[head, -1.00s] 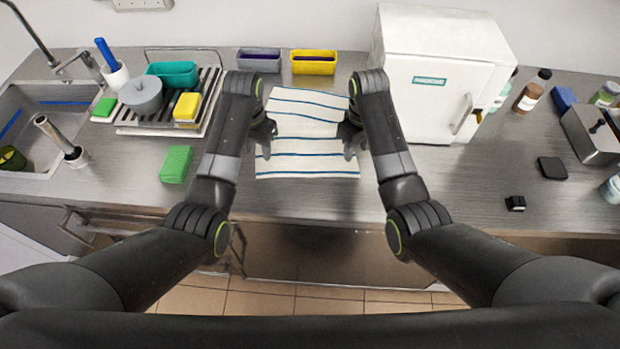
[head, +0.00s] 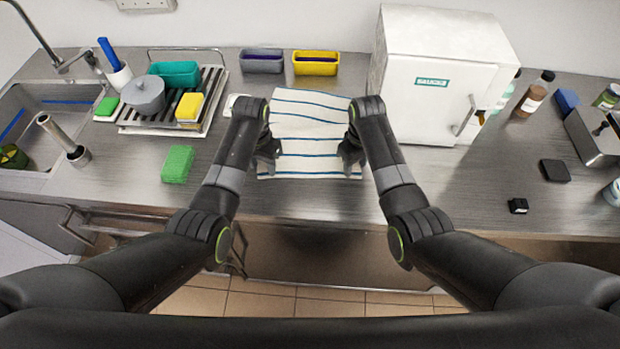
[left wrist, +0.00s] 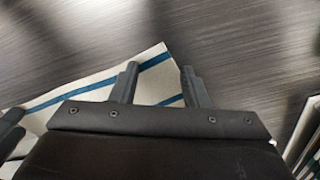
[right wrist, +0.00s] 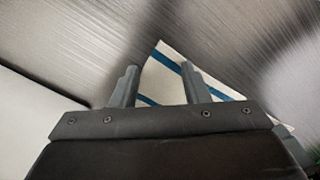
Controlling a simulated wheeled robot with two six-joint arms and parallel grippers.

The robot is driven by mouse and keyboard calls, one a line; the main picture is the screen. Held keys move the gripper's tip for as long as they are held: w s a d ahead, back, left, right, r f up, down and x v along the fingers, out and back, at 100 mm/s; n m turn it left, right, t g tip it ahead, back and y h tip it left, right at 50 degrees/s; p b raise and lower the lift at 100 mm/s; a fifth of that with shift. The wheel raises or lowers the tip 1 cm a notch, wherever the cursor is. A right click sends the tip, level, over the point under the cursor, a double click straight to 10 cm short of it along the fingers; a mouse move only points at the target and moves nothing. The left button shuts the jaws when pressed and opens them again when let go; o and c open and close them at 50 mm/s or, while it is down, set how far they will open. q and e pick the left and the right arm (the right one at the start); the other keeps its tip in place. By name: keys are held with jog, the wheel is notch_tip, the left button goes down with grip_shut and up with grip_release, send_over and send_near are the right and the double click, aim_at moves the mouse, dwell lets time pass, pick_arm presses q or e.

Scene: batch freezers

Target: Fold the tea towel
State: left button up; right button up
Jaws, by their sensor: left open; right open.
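The tea towel (head: 308,131), white with blue stripes, lies spread on the steel counter between my two grippers. My left gripper (head: 266,166) is open at the towel's near left corner. In the left wrist view that towel corner (left wrist: 150,72) shows between and beyond the two open fingers (left wrist: 158,82). My right gripper (head: 350,160) is open at the near right corner. In the right wrist view a towel corner (right wrist: 165,68) lies between its open fingers (right wrist: 160,82). I cannot tell whether the fingers touch the cloth.
A white freezer (head: 438,85) stands right of the towel. A green sponge (head: 177,164) and a drying rack (head: 211,116) are on the left. The counter's front strip is clear.

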pick_arm(q)
jog(key=shift+c, duration=0.2)
pick_arm(e)
jog(key=shift+c, duration=0.2)
pick_arm(q)
jog(key=shift+f, duration=0.1)
grip_shut()
pick_arm(e)
jog(key=shift+f, duration=0.1)
grip_shut()
jog(key=shift+d, duration=0.1)
pick_arm(q)
jog(key=shift+a, duration=0.1)
